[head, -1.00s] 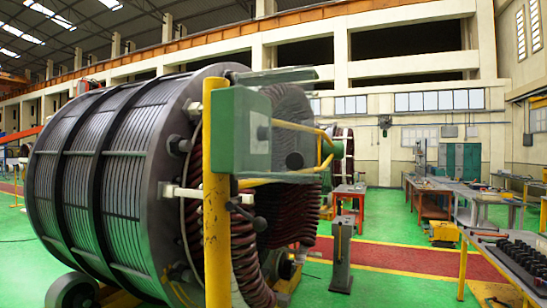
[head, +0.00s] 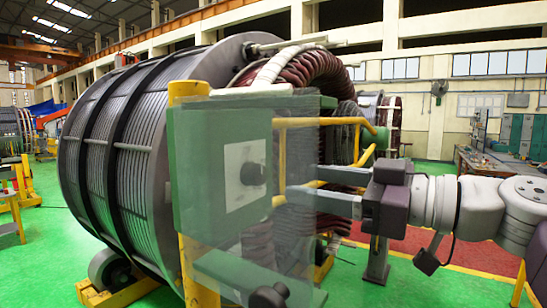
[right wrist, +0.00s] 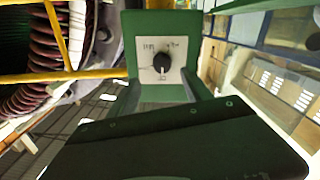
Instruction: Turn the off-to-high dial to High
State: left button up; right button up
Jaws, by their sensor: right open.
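The dial (head: 253,173) is a dark round knob on a white square plate (head: 245,150), set in a green control box (head: 190,165) on a yellow post. In the right wrist view the black dial (right wrist: 162,62) faces me, with small markings around it too blurred to read. I cannot tell its setting. My right gripper (head: 305,182) comes in from the right, open and empty, its two fingers pointing at the dial. A gap seems to remain between fingertips and knob. My left gripper is not in view.
A yellow tube guard (head: 318,122) juts from the box close to the gripper. A dark green plate (right wrist: 190,140) fills the lower right wrist view. The big stator (head: 120,150) stands behind the box. A workbench (head: 495,168) stands at the back right.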

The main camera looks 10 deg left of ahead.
jog(key=p+x, duration=0.6)
jog(key=x, duration=0.3)
jog(key=shift+s, duration=0.35)
jog(key=shift+w, duration=0.2)
jog(key=c, duration=1)
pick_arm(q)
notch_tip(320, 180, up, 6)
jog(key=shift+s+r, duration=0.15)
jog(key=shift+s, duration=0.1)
pick_arm(e)
jog(key=shift+s+r, duration=0.1)
grip_shut()
